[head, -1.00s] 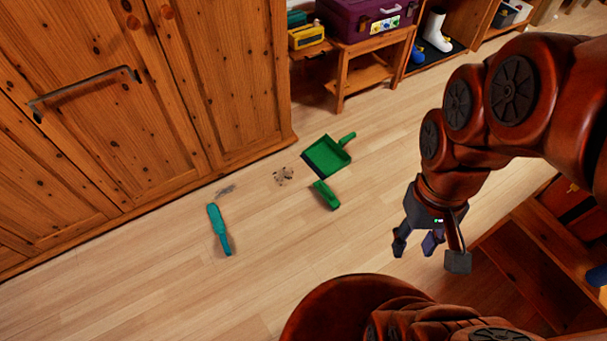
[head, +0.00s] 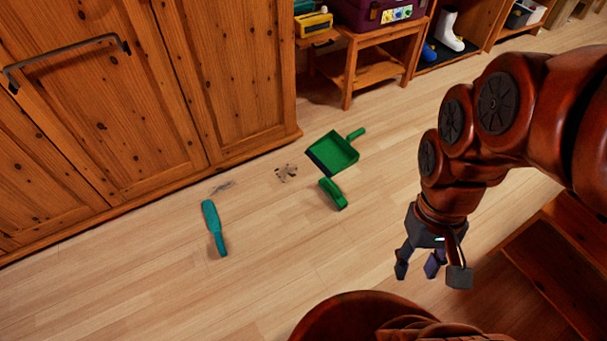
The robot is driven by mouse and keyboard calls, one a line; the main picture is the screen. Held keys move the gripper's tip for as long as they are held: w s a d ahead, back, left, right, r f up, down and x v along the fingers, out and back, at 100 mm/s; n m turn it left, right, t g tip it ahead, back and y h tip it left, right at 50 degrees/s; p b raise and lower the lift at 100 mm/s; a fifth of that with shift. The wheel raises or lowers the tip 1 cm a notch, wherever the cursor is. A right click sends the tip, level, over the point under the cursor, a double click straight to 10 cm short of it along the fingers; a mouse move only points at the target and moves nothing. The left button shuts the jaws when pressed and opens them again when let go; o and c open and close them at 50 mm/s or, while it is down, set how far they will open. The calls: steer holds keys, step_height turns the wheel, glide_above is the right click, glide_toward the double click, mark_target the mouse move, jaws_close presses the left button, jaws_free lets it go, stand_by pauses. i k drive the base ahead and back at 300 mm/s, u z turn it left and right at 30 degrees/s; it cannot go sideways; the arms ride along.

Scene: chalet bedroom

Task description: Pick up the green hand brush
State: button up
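A green hand brush (head: 333,194) lies on the wooden floor, just in front of a green dustpan (head: 337,153) with a dark front lip. A teal brush-like tool (head: 214,228) lies on the floor further left. My gripper (head: 430,273) hangs to the right of the green hand brush and nearer to me, apart from it. Its dark fingers are spread, with nothing between them.
A wooden wardrobe (head: 150,90) stands at the left and back. Dark debris (head: 286,173) lies on the floor left of the dustpan. A low wooden stand (head: 377,62) holds a purple case (head: 383,12). Wooden furniture (head: 545,255) stands at the right. The floor between is clear.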

mark_target(329, 188)
steer(key=u, duration=0.3)
steer(key=k, duration=0.4)
steer(key=u, duration=1.4)
steer(key=i, duration=1.05)
steer(key=z, duration=1)
steer(key=i, duration=0.65)
steer(key=z, duration=0.75)
